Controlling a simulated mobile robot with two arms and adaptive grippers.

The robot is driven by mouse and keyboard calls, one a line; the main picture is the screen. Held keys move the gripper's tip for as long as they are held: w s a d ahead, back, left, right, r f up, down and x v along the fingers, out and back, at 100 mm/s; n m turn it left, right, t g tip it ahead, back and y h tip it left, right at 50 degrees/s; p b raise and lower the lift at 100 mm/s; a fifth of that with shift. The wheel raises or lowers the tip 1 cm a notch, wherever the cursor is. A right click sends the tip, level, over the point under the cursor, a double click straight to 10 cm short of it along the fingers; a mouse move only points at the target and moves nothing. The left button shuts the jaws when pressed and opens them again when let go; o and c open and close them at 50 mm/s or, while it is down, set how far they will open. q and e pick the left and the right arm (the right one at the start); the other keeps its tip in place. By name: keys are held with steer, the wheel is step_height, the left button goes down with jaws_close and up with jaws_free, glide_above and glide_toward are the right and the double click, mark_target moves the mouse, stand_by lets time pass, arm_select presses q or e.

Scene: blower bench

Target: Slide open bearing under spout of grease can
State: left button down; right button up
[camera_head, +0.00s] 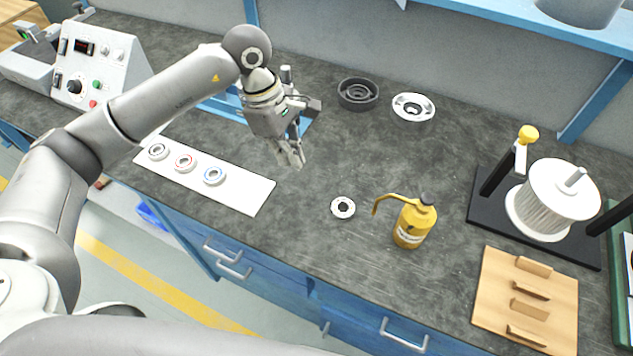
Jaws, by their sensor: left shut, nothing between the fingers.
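The open bearing (343,207) is a small pale ring with a dark centre. It lies flat on the dark bench top, a little left of the grease can and apart from it. The grease can (412,224) is yellow, stands upright and has a bent spout (381,203) reaching left toward the bearing. My left gripper (291,158) is shut and empty, above the bench, up and left of the bearing, with its fingers pointing down. My right gripper is not in view; a pale arm part of mine crosses the bottom edge.
A white strip (240,191) with several bearings lies at left. A dark round housing (358,93) and a silver flanged ring (413,107) lie behind. A white finned rotor (552,199) on a black stand and a wooden rack (487,292) are at right. Bench around the bearing is clear.

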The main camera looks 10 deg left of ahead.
mark_target(321, 203)
arm_select(q)
steer(key=p+x, duration=0.1)
steer(key=x, duration=0.4)
steer(key=p+x, duration=0.1)
steer(key=x, duration=0.4)
steer(key=shift+s, duration=0.25)
steer(key=d, duration=0.1)
steer(key=d+p, duration=0.1)
steer(key=shift+s+d+r, duration=0.15)
steer(key=shift+s+d, duration=0.05)
steer(key=shift+d, duration=0.15)
steer(key=shift+s+d+p, duration=0.1)
steer(key=shift+d+p, duration=0.25)
steer(key=shift+d, duration=0.25)
